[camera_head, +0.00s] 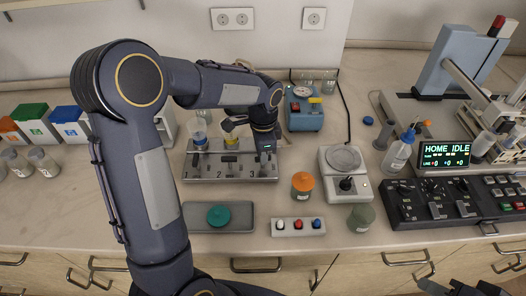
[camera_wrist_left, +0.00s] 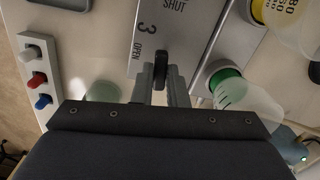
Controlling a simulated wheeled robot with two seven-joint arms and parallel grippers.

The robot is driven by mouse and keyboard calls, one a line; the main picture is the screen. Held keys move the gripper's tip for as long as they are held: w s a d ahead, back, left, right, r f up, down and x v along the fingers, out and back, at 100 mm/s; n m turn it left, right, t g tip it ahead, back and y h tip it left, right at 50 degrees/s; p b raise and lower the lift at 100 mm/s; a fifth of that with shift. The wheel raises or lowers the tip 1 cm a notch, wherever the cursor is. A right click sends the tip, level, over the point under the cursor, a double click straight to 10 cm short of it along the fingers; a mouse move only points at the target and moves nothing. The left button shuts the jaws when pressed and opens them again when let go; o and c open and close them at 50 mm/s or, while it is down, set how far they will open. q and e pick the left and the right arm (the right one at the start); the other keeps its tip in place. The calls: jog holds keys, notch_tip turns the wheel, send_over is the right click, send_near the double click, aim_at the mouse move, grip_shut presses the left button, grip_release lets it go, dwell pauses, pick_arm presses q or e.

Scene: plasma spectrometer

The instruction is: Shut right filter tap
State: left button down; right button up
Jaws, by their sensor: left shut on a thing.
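The grey filter manifold (camera_head: 229,174) stands on the bench left of centre in the head view, with a row of black taps on its face. My left gripper (camera_head: 264,149) reaches down over its right end. In the left wrist view, the gripper's two fingers (camera_wrist_left: 163,85) are shut on the black lever of the right filter tap (camera_wrist_left: 161,60). The plate beside it is marked 3, with OPEN nearer the gripper and SHUT farther off. The lever's exact angle is partly hidden by the fingers. Part of my right gripper (camera_head: 458,287) shows at the bottom right; its jaw state is unclear.
Filter cups with a blue (camera_head: 199,134) and a yellow (camera_head: 232,139) part stand behind the manifold; a green-based cup (camera_wrist_left: 240,92) is close beside my left fingers. An orange-lidded jar (camera_head: 302,184), a button box (camera_head: 298,226) and a scale (camera_head: 343,160) stand nearby.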

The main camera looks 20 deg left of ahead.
pick_arm(q)
jog(key=shift+m, duration=0.8)
jog(key=c, duration=1.4)
grip_release()
jog(key=shift+c, duration=0.2)
notch_tip(320, 180, up, 8)
jog(key=shift+f, duration=0.1)
